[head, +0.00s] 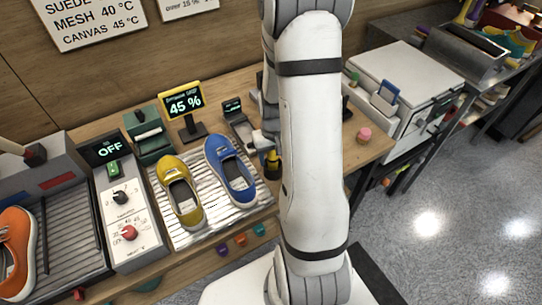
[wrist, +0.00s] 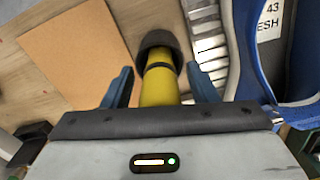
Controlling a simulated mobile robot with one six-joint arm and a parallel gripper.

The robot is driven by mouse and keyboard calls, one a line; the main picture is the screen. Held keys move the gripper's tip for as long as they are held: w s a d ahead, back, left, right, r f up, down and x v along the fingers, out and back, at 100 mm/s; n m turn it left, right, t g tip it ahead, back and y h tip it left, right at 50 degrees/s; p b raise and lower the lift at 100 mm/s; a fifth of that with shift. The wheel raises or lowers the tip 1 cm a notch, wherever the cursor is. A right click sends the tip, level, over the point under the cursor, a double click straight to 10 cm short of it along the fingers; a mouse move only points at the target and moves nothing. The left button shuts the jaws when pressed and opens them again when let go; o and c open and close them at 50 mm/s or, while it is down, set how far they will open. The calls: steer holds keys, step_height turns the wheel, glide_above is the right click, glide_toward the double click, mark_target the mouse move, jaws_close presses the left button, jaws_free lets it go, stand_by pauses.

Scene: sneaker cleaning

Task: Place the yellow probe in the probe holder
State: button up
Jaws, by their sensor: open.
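The yellow probe (wrist: 160,88) shows in the wrist view between my gripper's two blue-grey fingers. It has a dark band, and its far end meets a round black piece (wrist: 160,42); I cannot tell whether that is the probe holder or the probe's own end. My gripper (wrist: 161,84) is open, with a finger on each side of the probe and gaps visible. In the head view my gripper (head: 262,140) is partly hidden by my arm, right of the blue shoe. The probe (head: 272,161) shows there as a small yellow piece above a black base.
The blue shoe (head: 231,171) and yellow shoe (head: 181,193) lie on a ribbed metal rack. A display reading 45 % (head: 185,102) stands behind them. A brown board (wrist: 72,50) lies left of the probe in the wrist view. A pink item (head: 364,135) sits farther right.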

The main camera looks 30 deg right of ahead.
steer(key=shift+r, duration=0.1)
step_height(320, 180, up, 12)
steer(key=shift+a+r+b, duration=0.1)
steer(key=shift+b, duration=0.3)
steer(key=s+a+r+n+t, duration=0.2)
steer(key=s+a+r+t, duration=0.1)
steer(key=s+a+r, duration=0.8)
steer(key=shift+s+a+n+t, duration=0.3)
steer(key=shift+s+a, duration=0.6)
steer(key=shift+a, duration=0.05)
steer(key=shift+r, duration=0.1)
